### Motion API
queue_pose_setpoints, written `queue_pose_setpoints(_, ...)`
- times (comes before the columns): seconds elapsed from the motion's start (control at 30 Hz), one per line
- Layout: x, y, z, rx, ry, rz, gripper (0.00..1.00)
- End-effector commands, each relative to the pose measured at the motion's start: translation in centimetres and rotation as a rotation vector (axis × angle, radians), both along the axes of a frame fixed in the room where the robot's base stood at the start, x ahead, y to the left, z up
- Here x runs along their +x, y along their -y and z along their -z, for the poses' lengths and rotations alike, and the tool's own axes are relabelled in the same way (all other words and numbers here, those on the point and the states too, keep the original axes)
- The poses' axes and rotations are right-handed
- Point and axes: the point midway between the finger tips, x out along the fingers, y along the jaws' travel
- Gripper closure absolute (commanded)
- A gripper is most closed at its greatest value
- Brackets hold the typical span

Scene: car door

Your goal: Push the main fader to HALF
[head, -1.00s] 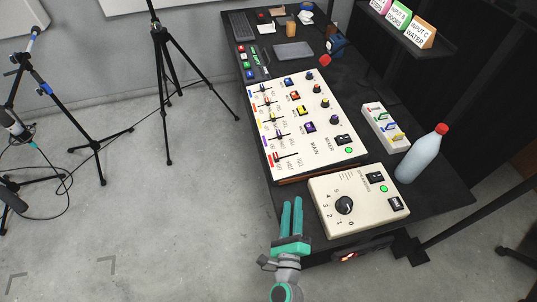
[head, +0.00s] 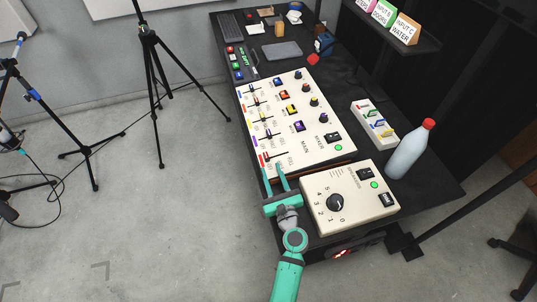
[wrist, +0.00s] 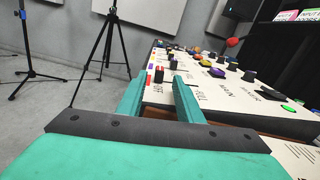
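The mixer (head: 338,147) is a cream panel with several coloured faders along its left side. The main fader (head: 268,156) is the red one in the row nearest me, and its cap sits near the left end of its slot. In the wrist view a dark cap with red (wrist: 159,75) shows just beyond and between my fingertips. My gripper (head: 272,171) is open, with its two teal fingers apart and nothing between them. The fingertips (wrist: 158,86) are at the mixer's near edge, close to the main fader. I cannot tell whether they touch anything.
A cream box with a black dial (head: 335,203) stands right of my gripper. A bottle with a red cap (head: 408,150) and a small box with coloured switches (head: 374,126) stand farther right. Tripod stands (head: 150,60) are on the floor at left, where the floor is otherwise mostly open.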

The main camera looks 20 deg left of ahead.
Motion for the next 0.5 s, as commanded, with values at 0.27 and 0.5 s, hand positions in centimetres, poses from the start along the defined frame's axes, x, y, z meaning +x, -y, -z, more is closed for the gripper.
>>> queue_pose_setpoints(0.27,4.2,-3.0,-0.1,-0.001,0.002,-0.003,0.67)
queue_pose_setpoints(0.5,6.5,-4.5,-0.1,-0.002,0.002,0.000,0.67)
